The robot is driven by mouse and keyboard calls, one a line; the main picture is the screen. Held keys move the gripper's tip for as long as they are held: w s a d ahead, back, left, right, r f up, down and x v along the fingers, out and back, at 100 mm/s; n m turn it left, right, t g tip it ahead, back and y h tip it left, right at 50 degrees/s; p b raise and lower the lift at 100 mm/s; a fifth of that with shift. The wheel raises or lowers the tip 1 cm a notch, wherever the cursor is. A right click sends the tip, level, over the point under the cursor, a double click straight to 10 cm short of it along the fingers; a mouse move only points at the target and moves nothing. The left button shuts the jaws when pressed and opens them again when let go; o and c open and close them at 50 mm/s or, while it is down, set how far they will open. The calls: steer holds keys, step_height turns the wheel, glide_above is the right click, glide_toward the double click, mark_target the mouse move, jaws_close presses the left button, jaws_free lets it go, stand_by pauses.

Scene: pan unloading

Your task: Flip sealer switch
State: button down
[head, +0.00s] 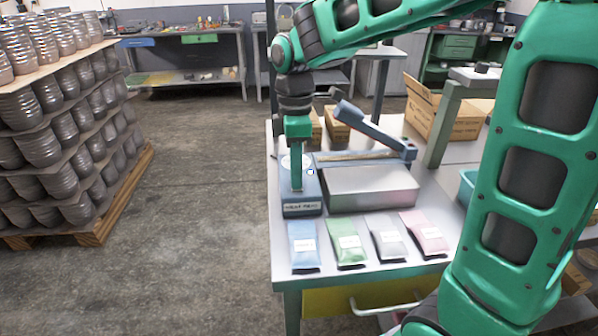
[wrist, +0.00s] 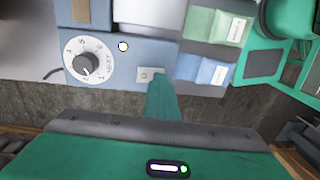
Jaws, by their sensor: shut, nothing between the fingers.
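The heat sealer has a blue control box (head: 302,208), a grey metal body (head: 372,190) and a raised blue lever arm (head: 372,130). In the wrist view, its blue panel (wrist: 108,20) carries a numbered heat dial (wrist: 86,65), a small white light (wrist: 123,46) and a white rocker switch (wrist: 146,74). My gripper (head: 297,187) is shut and empty, pointing down over the control box. In the wrist view, the fingertips (wrist: 159,78) overlap the right part of the switch and hide it. I cannot tell whether they touch it.
Blue (head: 303,245), green (head: 347,242), grey (head: 387,237) and pink (head: 426,233) pouches lie along the table's front. Cardboard boxes (head: 440,112) stand behind the sealer. A pallet of stacked metal cans (head: 75,130) stands left, with open floor between.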

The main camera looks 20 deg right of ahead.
steer(key=shift+d, duration=0.15)
steer(key=shift+w+d+r, duration=0.1)
steer(key=shift+w+r, duration=0.1)
steer(key=shift+w, duration=0.55)
step_height(320, 180, up, 14)
steer(key=s, duration=0.1)
steer(key=shift+s+a, duration=0.25)
stand_by(0.3)
steer(key=shift+f, duration=0.1)
stand_by(0.3)
